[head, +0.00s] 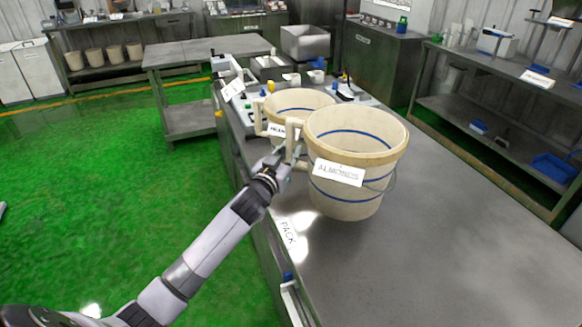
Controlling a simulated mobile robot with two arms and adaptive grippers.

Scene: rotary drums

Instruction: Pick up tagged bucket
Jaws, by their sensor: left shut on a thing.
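A large cream bucket (341,200) with blue bands and a white "ALMONDS" tag (339,172) is upright at the left side of the grey metal table (440,240). It has a side handle (293,139) on its left and a thin wire bail on its right. My left gripper (285,162) is shut on the side handle. Whether the bucket's base touches the table is hard to tell. A second cream bucket (298,101) with a partly hidden tag stands just behind it. My right gripper is not in view.
The tabletop to the right and front is clear. Small items and a grey bin (305,43) are beyond the buckets. A "PACK" label (288,238) marks the table's left edge. A shelf bench (500,95) stands at the right; green floor (90,190) is open at left.

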